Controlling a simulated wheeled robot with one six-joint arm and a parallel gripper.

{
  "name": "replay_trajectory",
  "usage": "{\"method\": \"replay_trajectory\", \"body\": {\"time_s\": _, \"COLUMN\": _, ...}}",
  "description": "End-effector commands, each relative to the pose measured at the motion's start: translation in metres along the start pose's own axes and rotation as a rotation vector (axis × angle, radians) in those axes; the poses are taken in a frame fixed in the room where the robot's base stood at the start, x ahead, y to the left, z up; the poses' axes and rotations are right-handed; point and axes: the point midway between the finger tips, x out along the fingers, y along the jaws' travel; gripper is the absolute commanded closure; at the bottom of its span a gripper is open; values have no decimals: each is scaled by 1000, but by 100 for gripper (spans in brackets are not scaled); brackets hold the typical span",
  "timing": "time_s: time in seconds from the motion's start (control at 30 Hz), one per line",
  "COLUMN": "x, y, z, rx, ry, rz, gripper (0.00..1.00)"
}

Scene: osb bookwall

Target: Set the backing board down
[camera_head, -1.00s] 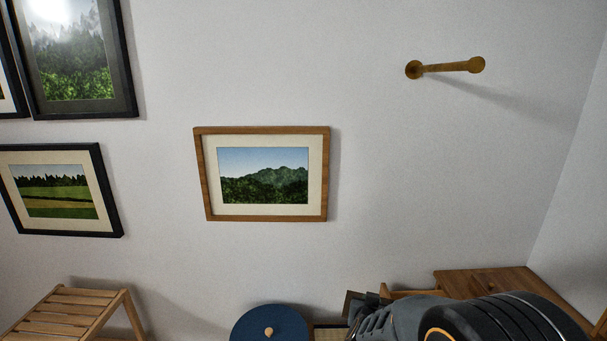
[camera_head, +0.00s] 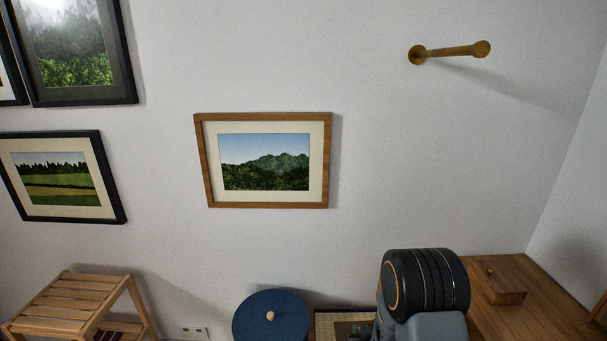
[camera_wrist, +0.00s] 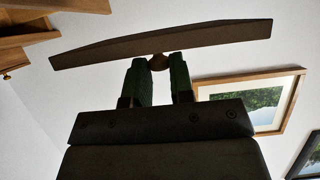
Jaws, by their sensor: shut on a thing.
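The backing board (camera_wrist: 190,42) is a thin brown panel in the wrist view, seen nearly edge-on and spanning much of the picture. A small round wooden knob (camera_wrist: 158,62) is on the side facing my gripper. My gripper (camera_wrist: 159,72) has its green fingers shut at this knob and holds the board beyond the fingertips. In the head view my dark wrist and grey arm are at the bottom right; I cannot make out the board there. The wrist view does not show the board touching any surface.
A wooden surface (camera_head: 535,300) at the right bears a small wooden box (camera_head: 496,281). A blue round thing with a knob (camera_head: 268,302) and a partly hidden tan-edged thing (camera_head: 330,314) are left of my arm. A slatted wooden stand (camera_head: 75,297) is at left. Framed pictures (camera_head: 262,202) and a peg (camera_head: 450,51) are on the wall.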

Motion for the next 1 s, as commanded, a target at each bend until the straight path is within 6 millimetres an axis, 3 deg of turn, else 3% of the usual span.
{"method": "replay_trajectory", "body": {"time_s": 0.03, "x": -2, "y": 2, "z": 15, "rx": 1, "ry": -10, "rz": 3, "gripper": 100}}
{"method": "replay_trajectory", "body": {"time_s": 0.23, "x": -10, "y": 2, "z": 43, "rx": 2, "ry": -5, "rz": 7, "gripper": 100}}
{"method": "replay_trajectory", "body": {"time_s": 0.67, "x": -12, "y": 5, "z": 49, "rx": 4, "ry": 0, "rz": 12, "gripper": 100}}
{"method": "replay_trajectory", "body": {"time_s": 0.77, "x": -12, "y": 18, "z": 45, "rx": 18, "ry": 2, "rz": 42, "gripper": 100}}
{"method": "replay_trajectory", "body": {"time_s": 0.87, "x": -13, "y": 44, "z": 31, "rx": 47, "ry": 7, "rz": 102, "gripper": 100}}
{"method": "replay_trajectory", "body": {"time_s": 1.0, "x": -18, "y": 104, "z": 2, "rx": 120, "ry": 11, "rz": 254, "gripper": 100}}
